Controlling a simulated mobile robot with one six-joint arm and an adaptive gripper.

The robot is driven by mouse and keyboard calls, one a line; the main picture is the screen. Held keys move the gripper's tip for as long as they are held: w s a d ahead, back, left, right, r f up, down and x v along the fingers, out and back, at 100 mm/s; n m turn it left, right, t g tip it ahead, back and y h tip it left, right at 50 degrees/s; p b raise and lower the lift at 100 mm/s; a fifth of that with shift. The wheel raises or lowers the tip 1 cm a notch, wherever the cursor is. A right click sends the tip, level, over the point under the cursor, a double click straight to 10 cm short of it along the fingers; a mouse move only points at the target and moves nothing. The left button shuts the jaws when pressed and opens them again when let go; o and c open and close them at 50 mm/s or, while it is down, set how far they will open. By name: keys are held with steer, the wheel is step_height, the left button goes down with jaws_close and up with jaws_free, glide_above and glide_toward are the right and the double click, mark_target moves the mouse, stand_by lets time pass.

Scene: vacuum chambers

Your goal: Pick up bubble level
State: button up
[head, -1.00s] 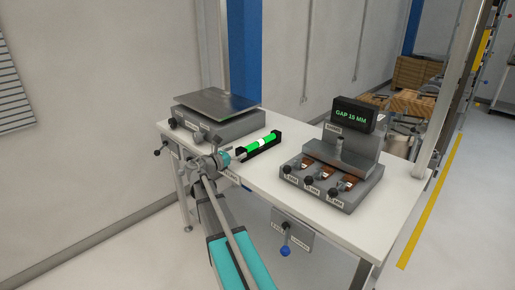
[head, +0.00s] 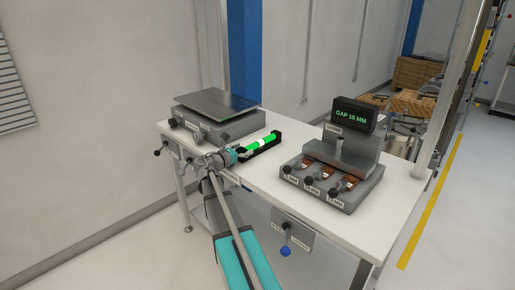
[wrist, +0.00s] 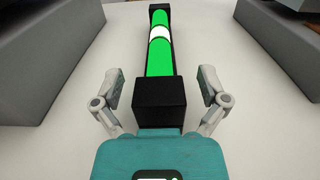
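The bubble level (head: 262,144) is a black bar with a bright green tube. It lies on the white table between the two grey fixtures. In the wrist view the level (wrist: 159,60) runs straight away from me, with a white band across its green tube. My gripper (wrist: 159,90) is open, its two fingers on either side of the level's near black end block, with space showing on both sides. In the head view my gripper (head: 238,154) is at the level's near left end. The palm hides what lies directly beneath it.
A grey fixture with a tilted plate (head: 216,103) stands left of the level. A gauge fixture (head: 334,178) with a "GAP 15 MM" display (head: 353,115) stands to the right. The white tabletop (head: 262,183) is clear in front. A blue-knobbed lever (head: 285,251) hangs from the front edge.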

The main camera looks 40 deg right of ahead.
jaws_close()
steer(key=shift+r, duration=0.15)
stand_by(0.4)
step_height(320, 180, up, 3)
steer(key=p, duration=0.3)
steer(key=s+d+r+p, duration=0.2)
steer(key=s+r+p, duration=0.3)
steer(key=s, duration=0.1)
steer(key=s+d+r+p, duration=0.3)
steer(key=s+r+p, duration=0.1)
steer(key=s+p, duration=0.1)
steer(key=shift+s+d+r, duration=0.25)
steer(key=shift+s+r, duration=0.1)
steer(key=shift+s, duration=0.55)
